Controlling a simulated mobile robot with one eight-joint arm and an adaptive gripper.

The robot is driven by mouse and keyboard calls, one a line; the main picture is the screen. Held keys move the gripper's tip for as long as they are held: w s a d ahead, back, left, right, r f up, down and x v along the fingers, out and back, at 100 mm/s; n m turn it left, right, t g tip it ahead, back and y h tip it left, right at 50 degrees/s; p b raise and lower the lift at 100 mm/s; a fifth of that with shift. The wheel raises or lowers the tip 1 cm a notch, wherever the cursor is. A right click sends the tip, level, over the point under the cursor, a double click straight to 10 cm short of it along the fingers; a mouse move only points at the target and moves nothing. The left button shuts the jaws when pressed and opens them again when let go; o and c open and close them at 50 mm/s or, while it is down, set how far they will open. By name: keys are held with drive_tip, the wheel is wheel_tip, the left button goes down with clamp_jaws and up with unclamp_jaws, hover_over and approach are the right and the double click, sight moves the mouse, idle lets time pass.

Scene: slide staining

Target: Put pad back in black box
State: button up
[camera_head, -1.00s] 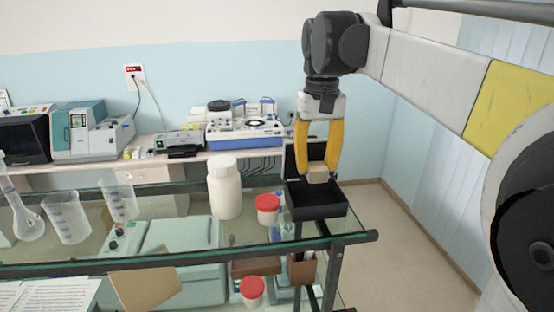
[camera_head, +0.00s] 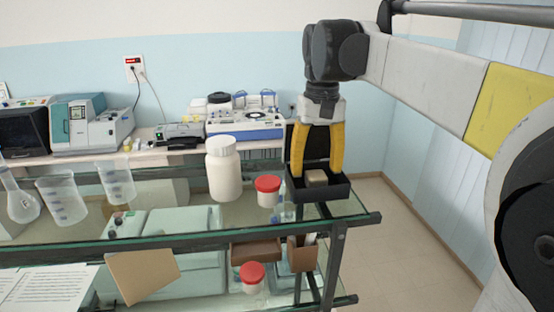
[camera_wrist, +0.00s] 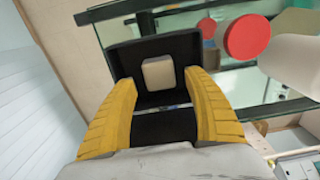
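The pad (camera_head: 317,178), a small beige block, lies inside the open black box (camera_head: 338,192) near the table's right end. The box's lid stands upright at the back, partly hidden behind my fingers. My gripper (camera_head: 317,170) points down over the box with its two yellow fingers spread to either side of the pad. The wrist view shows the pad (camera_wrist: 158,73) on the black box's floor (camera_wrist: 126,62). There my gripper (camera_wrist: 160,79) is open, with gaps between the fingertips and the pad.
A red-capped jar (camera_head: 267,191) and a white bottle (camera_head: 224,170) stand left of the box on the glass table. Beakers (camera_head: 62,198) and a flask stand farther left. Lab machines line the back counter (camera_head: 150,160). Open floor lies to the right.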

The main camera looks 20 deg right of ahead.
wheel_tip(320, 180, up, 12)
idle(0.7)
idle(0.4)
